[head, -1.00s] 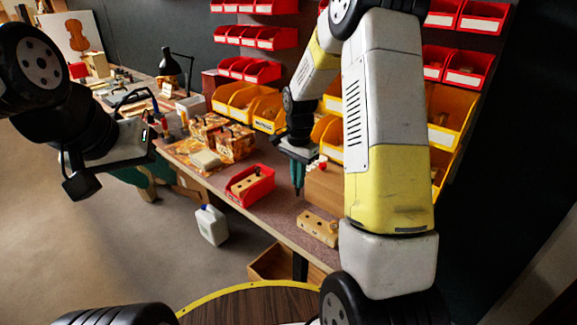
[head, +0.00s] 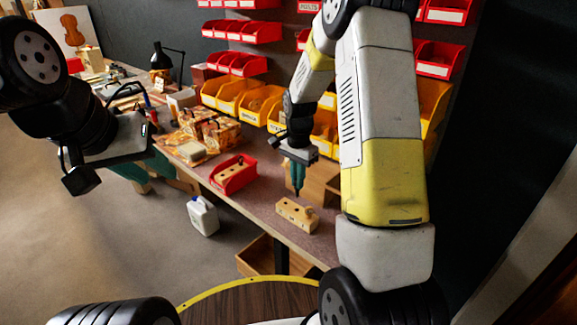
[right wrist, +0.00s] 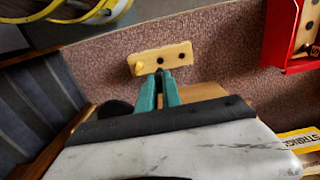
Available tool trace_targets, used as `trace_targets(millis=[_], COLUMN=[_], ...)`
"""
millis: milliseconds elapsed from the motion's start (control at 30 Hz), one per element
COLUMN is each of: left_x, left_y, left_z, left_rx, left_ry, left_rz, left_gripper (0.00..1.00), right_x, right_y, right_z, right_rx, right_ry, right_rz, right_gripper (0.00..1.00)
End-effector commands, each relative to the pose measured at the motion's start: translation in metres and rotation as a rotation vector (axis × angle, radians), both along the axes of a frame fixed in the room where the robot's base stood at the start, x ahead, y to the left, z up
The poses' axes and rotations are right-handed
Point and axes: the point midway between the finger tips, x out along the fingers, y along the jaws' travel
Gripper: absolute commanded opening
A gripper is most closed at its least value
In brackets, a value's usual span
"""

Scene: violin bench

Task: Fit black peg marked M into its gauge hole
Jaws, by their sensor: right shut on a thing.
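A pale wooden gauge block (head: 291,217) lies near the front edge of the bench. In the right wrist view the block (right wrist: 173,56) shows dark holes in its top and a yellowish peg (right wrist: 138,68) at its left end. My right gripper (head: 298,188) points down just above the block, apart from it. Its teal fingers (right wrist: 159,77) are shut on a small dark thing, apparently the black peg, mostly hidden between the tips; no M mark is readable. My left gripper (head: 82,172) is at the left, away from the bench; its fingers cannot be made out.
A red bin (head: 246,177) holding a wooden piece with dark spots stands left of the block. A wooden box (head: 322,188) stands close behind my right gripper. Yellow bins (head: 262,105) line the back.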

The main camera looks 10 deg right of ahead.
Motion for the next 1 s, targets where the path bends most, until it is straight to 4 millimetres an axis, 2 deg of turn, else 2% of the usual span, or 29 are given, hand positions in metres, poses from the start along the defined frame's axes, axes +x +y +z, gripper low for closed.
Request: trace_targets(millis=[400, 600, 1000], left_x=[0.000, 0.000, 0.000], left_y=[0.000, 0.000, 0.000], left_z=[0.000, 0.000, 0.000], left_rx=[0.000, 0.000, 0.000], left_ry=[0.000, 0.000, 0.000], left_rz=[0.000, 0.000, 0.000], left_gripper=[0.36, 0.36, 0.36], right_x=[-0.001, 0.000, 0.000], right_y=[0.000, 0.000, 0.000], right_z=[-0.037, -0.045, -0.045], right_rx=[0.000, 0.000, 0.001], right_ry=[0.001, 0.000, -0.001], right_rz=[0.001, 0.001, 0.001], right_gripper=[0.00, 0.00, 0.00])
